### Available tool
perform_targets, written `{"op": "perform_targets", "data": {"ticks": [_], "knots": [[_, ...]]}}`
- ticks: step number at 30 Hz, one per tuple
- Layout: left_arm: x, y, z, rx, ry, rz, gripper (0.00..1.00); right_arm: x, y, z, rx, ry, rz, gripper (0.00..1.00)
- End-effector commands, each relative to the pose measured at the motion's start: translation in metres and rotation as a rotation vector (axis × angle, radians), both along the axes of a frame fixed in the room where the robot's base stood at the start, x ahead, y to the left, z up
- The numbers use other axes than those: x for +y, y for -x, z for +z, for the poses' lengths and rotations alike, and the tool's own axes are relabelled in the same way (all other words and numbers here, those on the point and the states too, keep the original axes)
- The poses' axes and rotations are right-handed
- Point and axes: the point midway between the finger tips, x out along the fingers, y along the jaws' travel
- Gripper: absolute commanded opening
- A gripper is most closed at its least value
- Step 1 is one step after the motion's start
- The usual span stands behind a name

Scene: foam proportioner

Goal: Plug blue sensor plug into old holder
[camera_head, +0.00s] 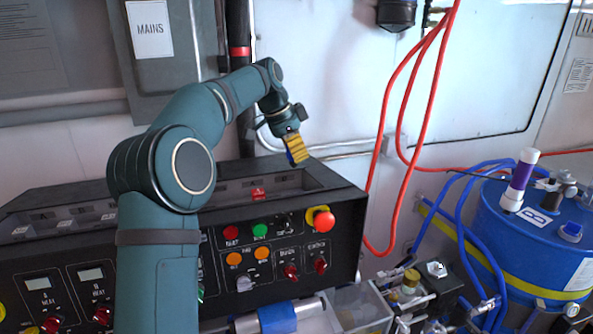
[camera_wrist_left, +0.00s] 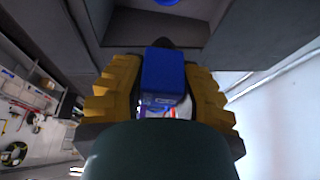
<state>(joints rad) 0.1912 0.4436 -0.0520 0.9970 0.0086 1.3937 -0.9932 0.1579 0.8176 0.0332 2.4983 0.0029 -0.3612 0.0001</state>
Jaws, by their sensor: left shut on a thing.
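My left gripper (camera_head: 297,150) has yellow ridged fingers and hangs above the right rear of the black control console. It is shut on the blue sensor plug, a small blue block that shows between the fingers in the left wrist view (camera_wrist_left: 164,72). In the head view only a blue edge of the plug (camera_head: 290,157) shows beside the fingers. The console top has a recess (camera_head: 240,190) with several dark slots and a red tag. I cannot tell which slot is the old holder. My right gripper is not in view.
The console front carries buttons, switches and a red emergency knob (camera_head: 324,221). Red hoses (camera_head: 385,130) hang to the right of the arm. A blue drum (camera_head: 530,240) with blue hoses stands at the right. A blue round thing (camera_wrist_left: 167,2) shows at the wrist view's top edge.

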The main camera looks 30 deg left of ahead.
Motion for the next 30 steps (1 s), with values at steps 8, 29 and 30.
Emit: {"op": "perform_targets", "data": {"ticks": [8, 29, 30], "knots": [[0.000, -0.001, 0.050, -0.002, -0.001, -0.001, 0.00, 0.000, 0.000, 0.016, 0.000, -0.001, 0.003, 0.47], [-0.001, 0.000, 0.112, 0.000, 0.001, -0.001, 0.00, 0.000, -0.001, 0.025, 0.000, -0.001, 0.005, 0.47], [-0.001, 0.000, 0.113, -0.001, 0.000, -0.001, 0.00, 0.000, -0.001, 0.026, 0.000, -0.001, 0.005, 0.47]]}}
